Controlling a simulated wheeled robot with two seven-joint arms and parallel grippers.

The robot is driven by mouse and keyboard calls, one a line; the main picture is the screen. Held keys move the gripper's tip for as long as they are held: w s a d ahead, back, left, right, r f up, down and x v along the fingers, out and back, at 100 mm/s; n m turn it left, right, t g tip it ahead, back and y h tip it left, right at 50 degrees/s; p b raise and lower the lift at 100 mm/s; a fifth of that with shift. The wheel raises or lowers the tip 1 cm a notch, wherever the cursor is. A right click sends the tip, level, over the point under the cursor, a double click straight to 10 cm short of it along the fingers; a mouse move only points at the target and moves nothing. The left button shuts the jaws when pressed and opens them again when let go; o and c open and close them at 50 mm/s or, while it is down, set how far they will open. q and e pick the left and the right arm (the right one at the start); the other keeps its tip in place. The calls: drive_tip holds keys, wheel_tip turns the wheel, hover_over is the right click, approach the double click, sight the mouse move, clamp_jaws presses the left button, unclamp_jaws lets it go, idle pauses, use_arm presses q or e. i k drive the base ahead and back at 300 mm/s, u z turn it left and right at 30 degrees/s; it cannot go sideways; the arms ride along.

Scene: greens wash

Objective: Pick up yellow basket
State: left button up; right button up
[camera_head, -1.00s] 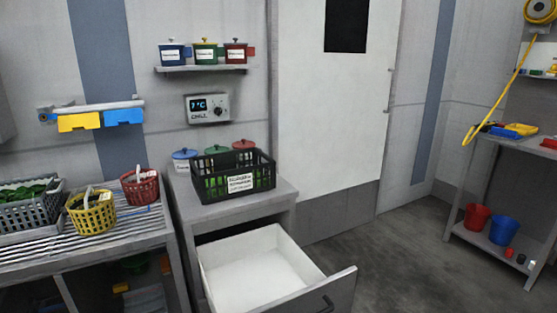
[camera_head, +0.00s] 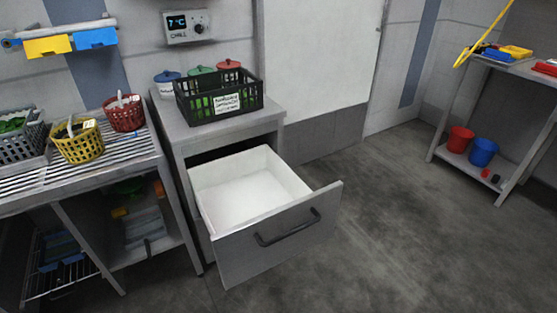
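The yellow basket (camera_head: 84,147) stands upright on the slatted metal rack top (camera_head: 30,182) at the left. It has a pale handle and a small white label, and something dark shows inside. The red basket (camera_head: 126,117) stands behind it to the right, and a grey basket (camera_head: 22,140) with greens stands to its left. Neither of my grippers is in view.
An open white drawer (camera_head: 245,193) juts out from the grey cabinet (camera_head: 233,128), right of the rack. A black crate (camera_head: 216,98) and several lidded pots stand on the cabinet. The floor (camera_head: 390,220) to the right is clear up to a shelf with red and blue buckets.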

sight(85, 148)
drive_tip(key=u, duration=1.45)
drive_tip(key=i, duration=0.2)
drive_tip(key=u, duration=0.8)
drive_tip(key=i, duration=1.7)
drive_tip(key=z, duration=0.8)
